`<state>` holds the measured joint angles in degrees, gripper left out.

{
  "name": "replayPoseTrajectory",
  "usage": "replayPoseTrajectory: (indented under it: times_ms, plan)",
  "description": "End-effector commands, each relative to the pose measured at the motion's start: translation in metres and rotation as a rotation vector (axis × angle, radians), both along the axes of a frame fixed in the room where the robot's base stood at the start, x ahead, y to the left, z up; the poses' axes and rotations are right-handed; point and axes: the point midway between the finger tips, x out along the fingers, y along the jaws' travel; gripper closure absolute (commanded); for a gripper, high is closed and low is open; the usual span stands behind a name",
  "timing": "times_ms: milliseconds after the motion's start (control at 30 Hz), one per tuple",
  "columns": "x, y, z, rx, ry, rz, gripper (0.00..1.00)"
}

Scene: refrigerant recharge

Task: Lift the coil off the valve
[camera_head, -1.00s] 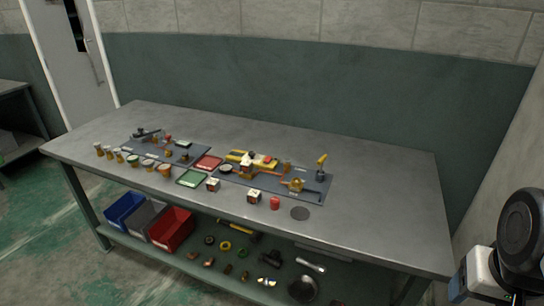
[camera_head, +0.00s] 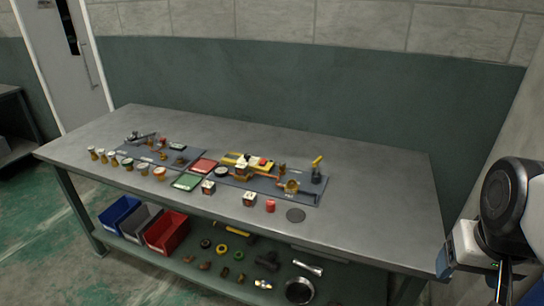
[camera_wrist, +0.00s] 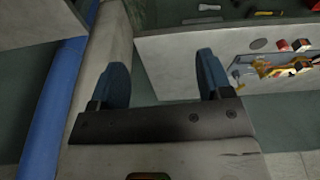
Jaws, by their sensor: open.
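A grey right-hand mat (camera_head: 262,185) on the bench carries small fittings. A brass valve-like fitting (camera_head: 291,187) sits near its right end, and a pale block with brass parts (camera_head: 242,170) stands near its middle. I cannot tell for sure which piece is the coil or whether it sits on the valve. My gripper (camera_wrist: 163,78) is open and empty in the wrist view, its two blue fingers apart. The brass parts on the mat (camera_wrist: 275,68) show right of the fingers there, well away from them. In the head view my arm is at the right edge, beyond the bench.
Red and green trays (camera_head: 187,181) lie between two mats. Small cubes (camera_head: 249,199), a red cylinder (camera_head: 270,206) and a dark disc (camera_head: 296,215) line the front. Several jars stand at left. Bins (camera_head: 166,232) and loose parts fill the lower shelf. The bench's right end is clear.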

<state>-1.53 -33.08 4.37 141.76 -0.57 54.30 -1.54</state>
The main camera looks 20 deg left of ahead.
Motion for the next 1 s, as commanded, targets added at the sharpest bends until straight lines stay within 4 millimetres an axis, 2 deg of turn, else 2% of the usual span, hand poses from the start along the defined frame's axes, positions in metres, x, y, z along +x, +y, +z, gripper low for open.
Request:
replayPoseTrajectory:
  times_ms: [267,567,1000]
  plan:
    - [0.062,0.027,0.020,-0.017,0.023,0.143,0.28]
    - [0.131,0.067,0.036,-0.036,0.044,0.304,0.28]
    - [0.227,0.145,0.040,-0.064,0.076,0.542,0.28]
